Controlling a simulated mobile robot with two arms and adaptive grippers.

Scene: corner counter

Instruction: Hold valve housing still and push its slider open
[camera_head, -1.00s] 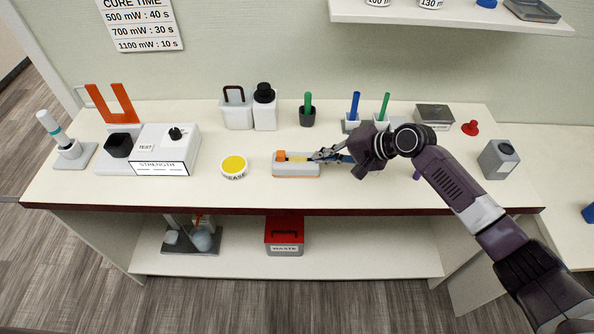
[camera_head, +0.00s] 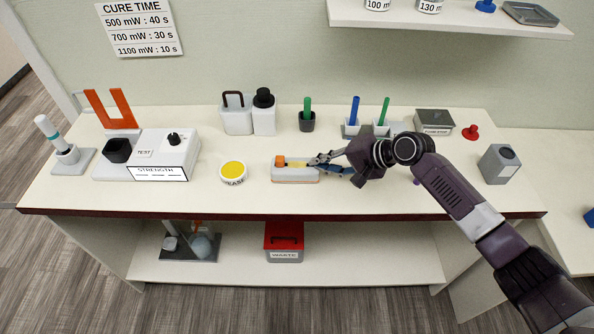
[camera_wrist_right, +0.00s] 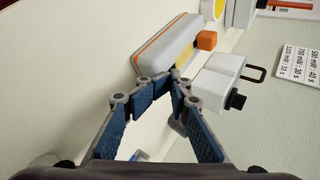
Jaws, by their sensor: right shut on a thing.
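The valve housing (camera_head: 294,174) is a low pale block with orange trim, lying on the counter in front of the middle. Its orange slider (camera_head: 281,161) sits at the left end of a yellow strip on top. My right gripper (camera_head: 315,162) reaches in from the right and is shut on the housing's right end. In the right wrist view the fingertips (camera_wrist_right: 160,80) meet at the near end of the housing (camera_wrist_right: 168,43), with the orange slider (camera_wrist_right: 206,40) at the far end. The exact contact is partly hidden by the fingers. My left gripper is out of view.
A strength tester (camera_head: 160,155) is farther left. White bottles (camera_head: 264,115) and cups with blue and green sticks (camera_head: 354,125) line the back. The counter front is clear.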

